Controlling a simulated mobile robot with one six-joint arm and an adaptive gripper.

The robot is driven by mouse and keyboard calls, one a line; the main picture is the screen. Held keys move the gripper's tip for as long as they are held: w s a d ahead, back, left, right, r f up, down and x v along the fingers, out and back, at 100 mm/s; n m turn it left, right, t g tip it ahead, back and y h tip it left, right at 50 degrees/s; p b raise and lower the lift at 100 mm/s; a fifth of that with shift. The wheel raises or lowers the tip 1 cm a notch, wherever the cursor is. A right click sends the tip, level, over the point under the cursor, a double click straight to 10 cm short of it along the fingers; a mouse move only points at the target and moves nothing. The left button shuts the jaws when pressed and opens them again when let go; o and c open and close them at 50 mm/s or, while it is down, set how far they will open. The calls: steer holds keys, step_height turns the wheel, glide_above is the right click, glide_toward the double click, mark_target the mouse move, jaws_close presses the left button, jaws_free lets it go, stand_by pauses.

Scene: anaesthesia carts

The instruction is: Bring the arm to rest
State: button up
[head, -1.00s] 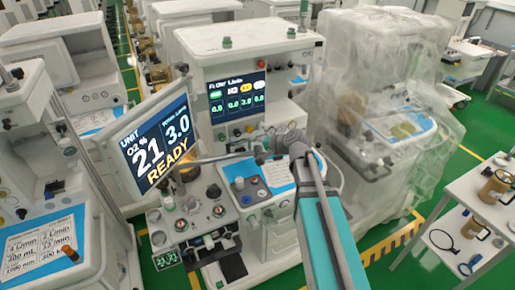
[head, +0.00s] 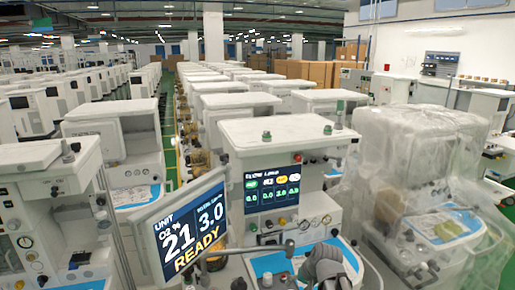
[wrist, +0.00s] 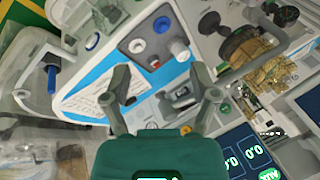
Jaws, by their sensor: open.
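My gripper (wrist: 162,78) shows in the wrist view with its two grey fingers spread apart and nothing between them. Below and around it is the cart's work surface (wrist: 75,80), with a blue and white printed sheet (wrist: 95,97) and a small panel of coloured knobs (wrist: 153,45). In the head view, my grey arm joint (head: 325,265) is at the bottom edge, in front of the middle anaesthesia cart (head: 280,135). The rest of my arm is cut off below the picture. The fingers cannot be made out clearly in the head view.
A tilted monitor (head: 187,232) reading "READY" stands left of my arm, close to it. A plastic-wrapped cart (head: 420,140) stands to the right. Rows of carts fill the left and back. Cardboard boxes (head: 305,72) are stacked behind.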

steer(key=s+d+f+n+g+h, duration=0.2)
steer(key=s+d+g+h, duration=0.1)
steer(key=s, duration=0.5)
steer(key=shift+d+h, duration=0.4)
steer(key=shift+d, duration=0.2)
steer(key=shift+f, duration=0.1)
stand_by(2.7)
